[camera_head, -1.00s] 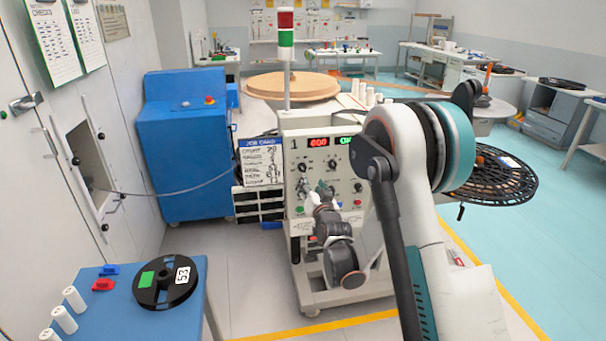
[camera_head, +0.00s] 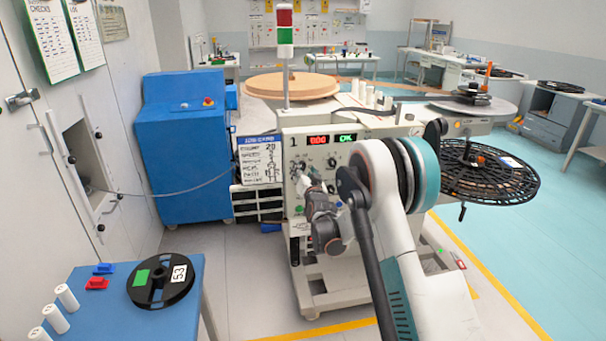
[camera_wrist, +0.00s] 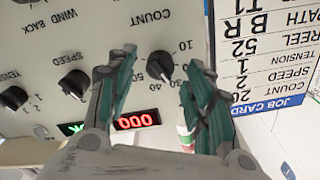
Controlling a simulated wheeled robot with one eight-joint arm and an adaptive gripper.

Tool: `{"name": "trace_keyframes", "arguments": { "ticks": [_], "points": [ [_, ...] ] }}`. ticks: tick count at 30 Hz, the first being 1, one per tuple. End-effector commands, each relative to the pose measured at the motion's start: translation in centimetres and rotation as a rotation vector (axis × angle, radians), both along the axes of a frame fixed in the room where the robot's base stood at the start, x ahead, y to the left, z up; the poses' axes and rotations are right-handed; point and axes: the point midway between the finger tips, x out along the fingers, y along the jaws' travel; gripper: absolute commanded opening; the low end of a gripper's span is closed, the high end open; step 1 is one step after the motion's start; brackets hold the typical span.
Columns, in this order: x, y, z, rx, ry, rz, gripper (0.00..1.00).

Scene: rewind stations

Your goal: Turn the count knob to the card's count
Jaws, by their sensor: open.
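The black count knob (camera_wrist: 160,66) is on the machine's pale front panel, shown upside down in the wrist view. Its scale shows 10, 30 and 40; its exact setting is hard to read. My gripper (camera_wrist: 160,60) is open, with one teal-padded finger on each side of the knob in the picture; I cannot tell whether they touch it. In the head view my gripper (camera_head: 303,183) is close to the panel's left part and hides the knob. The job card (camera_wrist: 265,60) appears to read count 20, its last digit partly cut off.
The speed knob (camera_wrist: 74,83) and tension knob (camera_wrist: 13,98) sit beside the count knob. A blue table (camera_head: 190,315) with a black reel (camera_head: 148,293) stands front left. A blue cabinet (camera_head: 185,165) stands left of the machine. A black mesh disc (camera_head: 490,180) juts out at right.

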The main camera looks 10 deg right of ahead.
Motion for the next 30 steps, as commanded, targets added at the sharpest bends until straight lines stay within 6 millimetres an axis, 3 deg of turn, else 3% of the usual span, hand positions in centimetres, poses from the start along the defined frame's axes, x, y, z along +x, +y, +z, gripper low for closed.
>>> {"name": "trace_keyframes", "arguments": {
  "ticks": [6,15,17,21,30],
  "points": [
    [1.7,0.0,0.0,0.0,0.0,0.0,0.48],
    [1.9,0.0,0.1,0.0,0.0,0.0,0.48],
    [1.9,0.0,0.1,0.0,0.0,0.0,0.36],
    [1.9,0.0,0.1,0.0,0.0,0.0,0.05],
    [1.9,0.0,0.1,-0.014,0.0,0.0,0.03]
  ]
}}
